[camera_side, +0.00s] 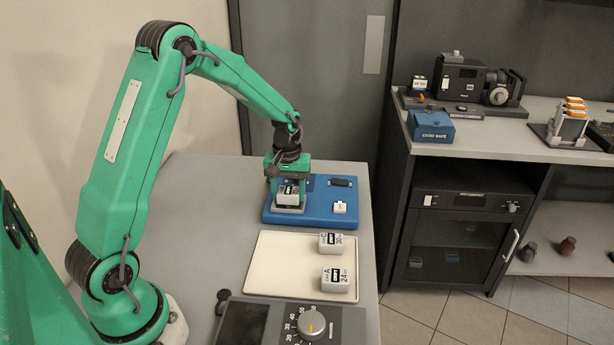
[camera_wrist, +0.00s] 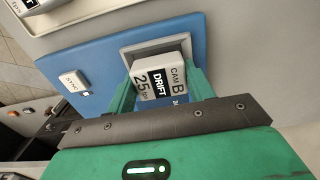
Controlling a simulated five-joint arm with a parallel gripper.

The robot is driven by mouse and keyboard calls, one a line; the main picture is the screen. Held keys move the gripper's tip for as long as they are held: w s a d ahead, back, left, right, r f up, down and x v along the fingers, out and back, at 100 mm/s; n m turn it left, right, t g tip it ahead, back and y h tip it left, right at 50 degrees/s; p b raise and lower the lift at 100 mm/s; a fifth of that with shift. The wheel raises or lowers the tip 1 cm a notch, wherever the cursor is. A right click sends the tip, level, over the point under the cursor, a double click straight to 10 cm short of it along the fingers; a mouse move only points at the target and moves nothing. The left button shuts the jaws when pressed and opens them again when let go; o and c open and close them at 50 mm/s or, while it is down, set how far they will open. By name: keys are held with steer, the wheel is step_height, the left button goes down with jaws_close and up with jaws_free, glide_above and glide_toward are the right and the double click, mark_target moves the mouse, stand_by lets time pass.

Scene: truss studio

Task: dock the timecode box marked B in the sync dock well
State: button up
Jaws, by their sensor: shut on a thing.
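In the side view the box (camera_side: 288,190) is between the fingers of my gripper (camera_side: 287,192). The blue sync dock (camera_side: 318,214) lies under it. The grey-rimmed well (camera_wrist: 128,52) shows around the box in the wrist view. The box stands at the well; its lower part is hidden, so I cannot tell how deep it sits.
A white tray (camera_side: 275,290) in front of the dock holds box C (camera_side: 331,243) and box A (camera_side: 336,280). The dock has a white sync button (camera_side: 340,207) and a dark pad (camera_side: 341,182). A dial unit (camera_side: 290,326) stands at the front. The table left of the tray is clear.

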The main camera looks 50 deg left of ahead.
steer(key=shift+f, duration=0.3)
stand_by(0.4)
steer(key=shift+r, duration=0.8)
steer(key=shift+f, duration=0.8)
stand_by(1.5)
steer(key=shift+r, duration=0.8)
steer(key=shift+f, duration=0.8)
stand_by(1.4)
steer(key=o, duration=0.7)
steer(key=shift+r, duration=0.15)
